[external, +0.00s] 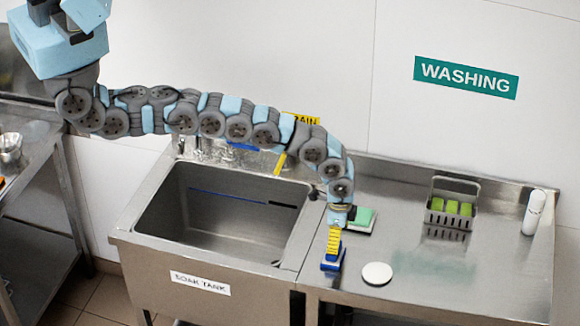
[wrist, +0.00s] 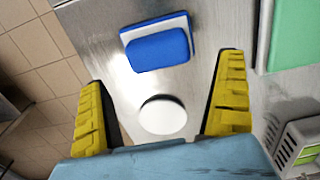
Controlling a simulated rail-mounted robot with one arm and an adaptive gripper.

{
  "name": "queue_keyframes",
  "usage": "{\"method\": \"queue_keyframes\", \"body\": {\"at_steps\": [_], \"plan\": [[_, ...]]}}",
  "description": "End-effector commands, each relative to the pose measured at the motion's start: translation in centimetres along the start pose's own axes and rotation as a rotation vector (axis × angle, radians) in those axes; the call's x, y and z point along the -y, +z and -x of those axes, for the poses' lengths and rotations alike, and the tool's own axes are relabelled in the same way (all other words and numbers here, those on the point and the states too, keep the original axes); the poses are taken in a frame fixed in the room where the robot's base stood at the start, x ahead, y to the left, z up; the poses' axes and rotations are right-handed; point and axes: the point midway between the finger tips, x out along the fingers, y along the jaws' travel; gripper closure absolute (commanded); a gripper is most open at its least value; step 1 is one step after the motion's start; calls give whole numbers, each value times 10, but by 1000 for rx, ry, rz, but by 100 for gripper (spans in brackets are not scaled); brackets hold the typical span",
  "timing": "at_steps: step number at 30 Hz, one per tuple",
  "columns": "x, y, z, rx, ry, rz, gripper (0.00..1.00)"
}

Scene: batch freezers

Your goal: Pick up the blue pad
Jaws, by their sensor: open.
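The blue pad (wrist: 157,50) has a white layer along its far edge and lies on the steel counter, slightly tilted in the wrist view, ahead of and between the fingertips. In the external view the blue pad (external: 331,262) shows just below the yellow fingers, near the counter's front-left part. My gripper (wrist: 165,72) is open, its two yellow fingers wide apart with nothing between them. In the external view my gripper (external: 333,240) points down over the pad and partly hides it. I cannot tell the exact height gap.
A white disc (external: 377,273) lies right of the pad. A green pad (external: 362,219) lies behind. The sink (external: 225,212) opens to the left. The counter's front-right is clear.

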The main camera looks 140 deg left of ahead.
Motion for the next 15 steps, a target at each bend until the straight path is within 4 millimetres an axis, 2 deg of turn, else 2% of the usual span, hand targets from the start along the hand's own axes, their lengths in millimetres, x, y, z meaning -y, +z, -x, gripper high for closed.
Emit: {"method": "queue_keyframes", "body": {"at_steps": [15], "plan": [[-2,9,-38,2,4,0,0]]}}
